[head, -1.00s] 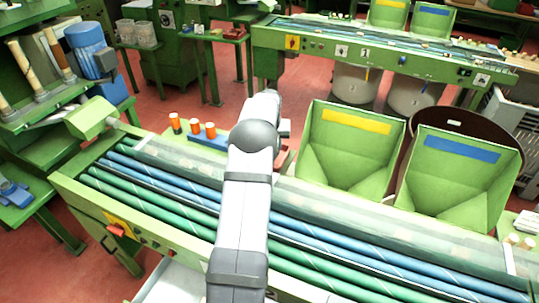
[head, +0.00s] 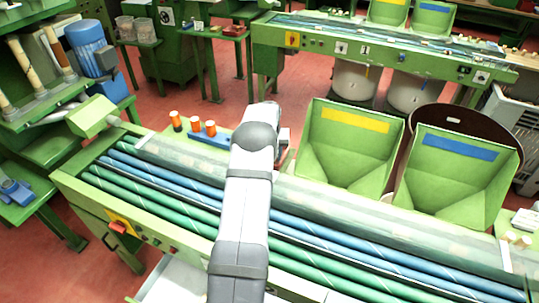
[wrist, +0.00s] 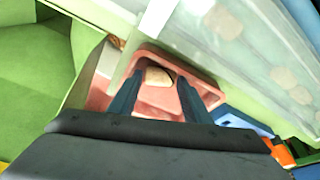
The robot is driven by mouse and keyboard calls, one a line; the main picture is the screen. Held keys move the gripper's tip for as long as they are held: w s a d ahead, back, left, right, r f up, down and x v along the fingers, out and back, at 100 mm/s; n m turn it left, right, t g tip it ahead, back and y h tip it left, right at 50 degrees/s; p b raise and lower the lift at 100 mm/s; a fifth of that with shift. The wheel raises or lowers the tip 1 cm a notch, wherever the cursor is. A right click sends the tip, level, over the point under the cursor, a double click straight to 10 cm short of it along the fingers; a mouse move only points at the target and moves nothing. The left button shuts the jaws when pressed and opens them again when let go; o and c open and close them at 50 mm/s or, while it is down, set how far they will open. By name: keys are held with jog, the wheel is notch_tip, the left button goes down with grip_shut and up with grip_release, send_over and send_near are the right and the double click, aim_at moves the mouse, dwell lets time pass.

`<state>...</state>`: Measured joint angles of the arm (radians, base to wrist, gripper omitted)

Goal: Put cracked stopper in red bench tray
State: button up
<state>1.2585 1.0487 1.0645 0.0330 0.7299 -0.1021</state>
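In the wrist view a tan cork stopper (wrist: 158,77) shows between the tips of my two dark fingers, over the red bench tray (wrist: 160,103). There look to be gaps between the stopper and the fingers. My gripper (wrist: 159,80) is open, with its fingertips over or inside the tray. I cannot tell whether the stopper rests on the tray floor, and no crack can be made out on it. In the head view my arm hides the gripper, the stopper and most of the tray.
A clear cover (wrist: 240,50) over blurred stoppers lies beside the tray. A blue holder (head: 209,139) with orange pieces (head: 196,124) stands left of my arm. Two green bins, yellow-labelled (head: 350,155) and blue-labelled (head: 455,180), stand at the right. Green and blue rollers (head: 330,245) run across the front.

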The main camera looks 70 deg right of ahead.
jog(key=shift+r, duration=0.1)
jog(key=b+v, duration=0.3)
jog(key=v, duration=0.9)
jog(key=shift+r, duration=0.1)
jog(key=w+a+n+y, duration=0.1)
jog(key=w+a+n, duration=0.2)
jog(key=w+a, duration=1.05)
jog(key=w+a+f+n+y, duration=0.15)
jog(key=a+n, duration=0.35)
jog(key=a, duration=1.7)
jog(key=s+a+f+n, duration=0.1)
jog(key=s+a, duration=0.3)
jog(key=a, duration=0.3)
jog(key=s+a+f+n, duration=0.2)
jog(key=s+a, duration=0.1)
jog(key=a, duration=0.3)
jog(key=s+a+f+n+g, duration=0.1)
jog(key=s+a+n, duration=0.1)
jog(key=s+a, duration=0.2)
jog(key=a, duration=0.3)
jog(key=shift+s+a+f+y, duration=0.3)
jog(key=shift+y, duration=0.05)
